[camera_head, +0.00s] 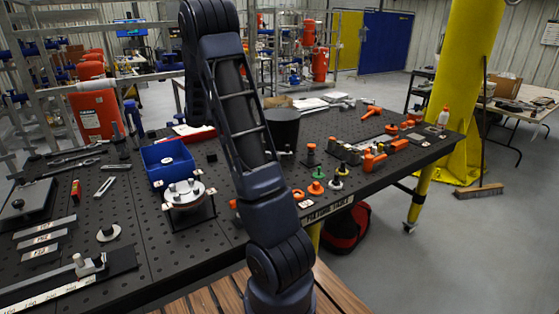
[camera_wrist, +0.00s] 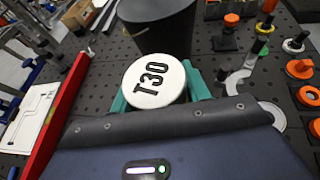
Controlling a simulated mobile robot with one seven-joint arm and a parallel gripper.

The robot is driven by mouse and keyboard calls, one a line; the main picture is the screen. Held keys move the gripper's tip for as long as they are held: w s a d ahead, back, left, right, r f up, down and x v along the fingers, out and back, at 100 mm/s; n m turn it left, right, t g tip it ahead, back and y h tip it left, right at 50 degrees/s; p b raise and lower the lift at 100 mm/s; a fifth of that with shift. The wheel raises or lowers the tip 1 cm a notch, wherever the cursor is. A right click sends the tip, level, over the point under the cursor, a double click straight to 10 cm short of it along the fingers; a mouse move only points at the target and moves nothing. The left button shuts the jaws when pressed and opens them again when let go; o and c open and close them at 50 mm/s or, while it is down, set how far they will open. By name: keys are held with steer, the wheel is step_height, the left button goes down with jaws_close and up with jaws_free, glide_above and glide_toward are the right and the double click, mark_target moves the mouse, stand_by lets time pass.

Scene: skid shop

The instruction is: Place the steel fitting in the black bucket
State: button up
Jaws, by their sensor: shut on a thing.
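The black bucket (camera_head: 284,128) stands on the perforated table behind my arm. It also shows at the top of the wrist view (camera_wrist: 158,30). A small silver flanged fitting (camera_head: 108,232) lies on the table at the left. In the head view my gripper is hidden behind my arm.
The dark table (camera_head: 225,190) carries a blue bin (camera_head: 168,160), a round plate on a stand (camera_head: 189,196) and several orange and black parts at the right. A red-edged tray (camera_wrist: 55,118) lies left of my gripper in the wrist view.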

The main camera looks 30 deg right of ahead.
steer(key=s+d+m+g, duration=0.1)
steer(key=s+d+g, duration=0.15)
steer(key=d, duration=0.25)
steer(key=shift+m+t, duration=0.3)
steer(key=shift+t, duration=0.05)
steer(key=f, duration=1.9)
steer(key=shift+s+a+f, duration=0.15)
steer(key=shift+s+f, duration=0.1)
steer(key=shift+f, duration=0.15)
steer(key=shift+f, duration=0.1)
steer(key=o, duration=1.1)
